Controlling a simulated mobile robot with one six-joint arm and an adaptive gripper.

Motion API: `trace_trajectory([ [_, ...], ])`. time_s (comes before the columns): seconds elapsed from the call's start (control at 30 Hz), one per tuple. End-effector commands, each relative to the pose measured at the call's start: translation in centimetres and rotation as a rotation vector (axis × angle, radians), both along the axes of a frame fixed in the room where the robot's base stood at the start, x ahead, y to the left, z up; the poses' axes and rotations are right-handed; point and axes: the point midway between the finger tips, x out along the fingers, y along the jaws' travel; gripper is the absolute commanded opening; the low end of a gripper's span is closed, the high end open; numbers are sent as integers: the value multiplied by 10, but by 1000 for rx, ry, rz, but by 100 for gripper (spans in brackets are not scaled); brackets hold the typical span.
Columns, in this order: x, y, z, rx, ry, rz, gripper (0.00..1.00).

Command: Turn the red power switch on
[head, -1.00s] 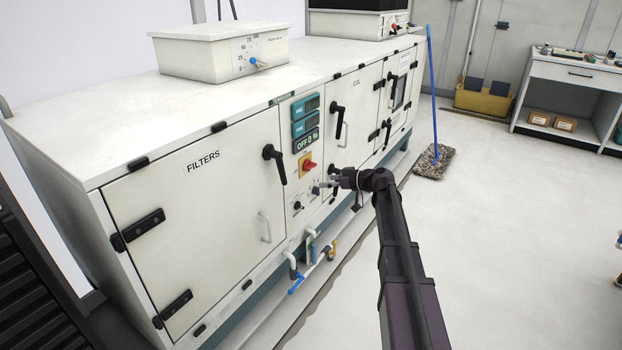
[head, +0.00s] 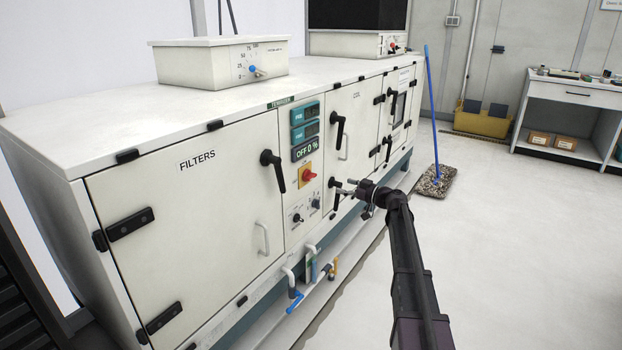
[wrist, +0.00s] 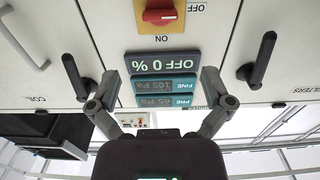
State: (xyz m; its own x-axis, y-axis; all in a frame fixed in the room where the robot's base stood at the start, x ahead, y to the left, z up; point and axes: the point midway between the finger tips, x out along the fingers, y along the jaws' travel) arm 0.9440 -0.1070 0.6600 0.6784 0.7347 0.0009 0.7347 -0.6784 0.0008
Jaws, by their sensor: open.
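The red power switch (head: 307,175) is a red rotary knob on a yellow plate, on the cabinet's narrow control panel below the "OFF 0 %" display (head: 305,150). In the wrist view, which is upside down, the switch (wrist: 160,15) is at the top edge, partly cut off, with the word "ON" beside its plate. My gripper (head: 345,187) is to the right of the switch in the head view, apart from it. In the wrist view the fingers of my gripper (wrist: 140,72) are spread wide with nothing between them.
Black door handles (head: 273,170) flank the panel, and another handle (head: 338,130) is near my gripper in the picture. Small knobs (head: 297,217) sit below the switch. Pipes with a blue valve (head: 294,300) run low in front.

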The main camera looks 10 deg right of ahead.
Motion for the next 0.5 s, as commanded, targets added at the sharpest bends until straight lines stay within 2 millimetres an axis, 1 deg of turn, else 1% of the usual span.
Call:
trace_trajectory([
  [0.27,5,5,0,0,1,1,100],
  [0.37,11,11,0,0,1,1,100],
  [0.5,22,23,0,0,1,2,100],
])
